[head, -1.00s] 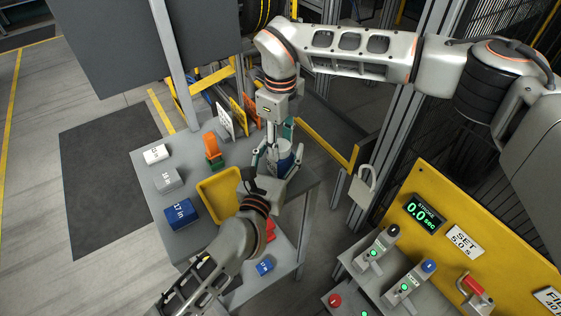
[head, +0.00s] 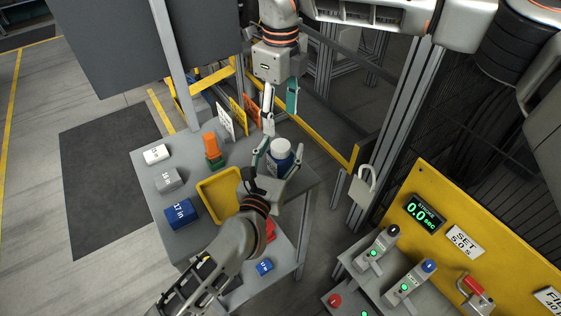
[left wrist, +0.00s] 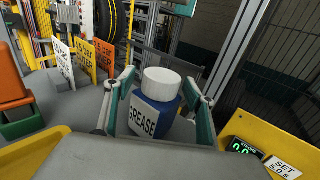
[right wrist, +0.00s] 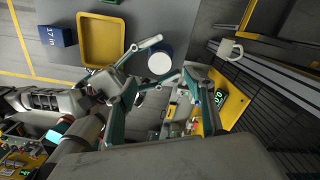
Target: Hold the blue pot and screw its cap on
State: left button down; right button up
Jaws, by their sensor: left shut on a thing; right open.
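The blue pot (head: 280,165) stands upright at the right end of the grey table, and its label reads "GREASE" in the left wrist view (left wrist: 150,118). The white cap (head: 281,146) sits on top of the pot; how tightly it is seated cannot be told. It also shows from above in the right wrist view (right wrist: 160,62). My left gripper (head: 279,160) is shut on the pot, with a finger on each side of it. My right gripper (head: 280,112) is open and empty above the cap, apart from it. Its spread fingers also show in the right wrist view (right wrist: 158,90).
A yellow tray (head: 219,207) lies beside my left gripper. Blue (head: 181,214), grey (head: 168,180) and white (head: 156,154) blocks stand along the table's left side. An orange-and-green object (head: 212,150) and sign cards (head: 239,117) stand behind. A yellow control panel (head: 470,235) is at right.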

jog(key=shift+r, duration=1.3)
pick_arm(q)
jog(key=c, duration=0.7)
grip_release()
jog(key=shift+c, duration=0.2)
jog(key=v, duration=1.2)
jog(key=shift+s, duration=0.1)
pick_arm(e)
jog(key=shift+s, duration=0.1)
